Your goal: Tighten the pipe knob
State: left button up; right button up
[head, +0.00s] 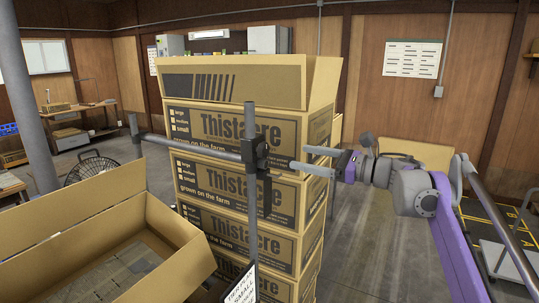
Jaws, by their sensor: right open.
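A grey upright pipe (249,125) stands in front of the stacked boxes. A grey cross pipe (190,144) meets it from the left at a dark clamp (247,152). The dark pipe knob (262,150) appears to be on the right side of this clamp; its exact shape is too small to tell. My right gripper (299,157) comes in from the right with its two grey fingers apart. It is open and empty, its tips a little to the right of the knob and seemingly apart from it. My left gripper is not in view.
A tall stack of Thistacre cardboard boxes (238,125) stands close behind the pipes. An open cardboard box (70,234) fills the lower left. A printed sign (241,288) is low by the upright pipe. A fan (90,168) and a trolley (510,262) stand farther off.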

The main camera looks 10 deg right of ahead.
aim_at(266, 150)
jog(key=p+x, duration=0.1)
jog(key=x, duration=1)
jog(key=shift+s, duration=0.15)
grip_shut()
